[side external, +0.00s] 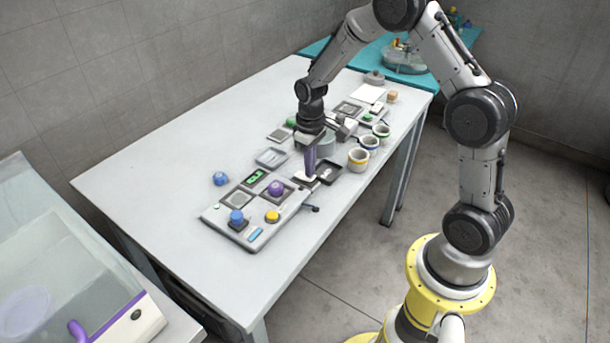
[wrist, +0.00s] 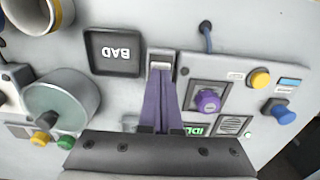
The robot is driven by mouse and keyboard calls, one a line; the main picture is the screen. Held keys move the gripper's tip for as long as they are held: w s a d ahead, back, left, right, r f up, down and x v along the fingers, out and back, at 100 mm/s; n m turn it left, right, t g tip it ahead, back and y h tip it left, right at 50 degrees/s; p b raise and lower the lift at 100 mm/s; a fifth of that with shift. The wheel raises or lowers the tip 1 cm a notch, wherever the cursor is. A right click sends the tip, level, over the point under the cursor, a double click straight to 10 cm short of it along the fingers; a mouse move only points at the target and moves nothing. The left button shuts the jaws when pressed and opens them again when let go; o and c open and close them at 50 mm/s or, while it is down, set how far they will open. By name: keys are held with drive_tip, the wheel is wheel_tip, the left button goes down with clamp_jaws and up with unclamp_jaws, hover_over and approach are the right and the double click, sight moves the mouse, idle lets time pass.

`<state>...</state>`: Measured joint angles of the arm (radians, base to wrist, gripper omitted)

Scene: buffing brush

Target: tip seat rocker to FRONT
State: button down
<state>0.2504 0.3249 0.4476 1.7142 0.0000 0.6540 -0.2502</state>
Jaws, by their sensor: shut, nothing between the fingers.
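A small pale rocker in a grey housing (wrist: 160,61) lies straight beyond my fingertips in the wrist view. In the side view a white piece (side external: 303,177) at the upper right end of the control panel appears to be this rocker. My gripper (wrist: 160,76) has long purple fingers that are shut and empty. In the side view my gripper (side external: 310,174) points down at the rocker. The fingertips overlap the housing's near edge in the wrist view, and I cannot tell whether they touch it. The rocker's tilt and any FRONT marking are not readable.
The control panel (side external: 247,232) carries a purple knob (wrist: 208,101), a yellow button (wrist: 260,78) and a blue knob (wrist: 284,115). A dark tray marked BAD (wrist: 113,52) is beside the rocker. A round drum (wrist: 62,104) and several cups stand nearby. The table's left part is clear.

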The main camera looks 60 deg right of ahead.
drive_tip(key=shift+f, duration=0.45)
drive_tip(key=shift+r, duration=3.5)
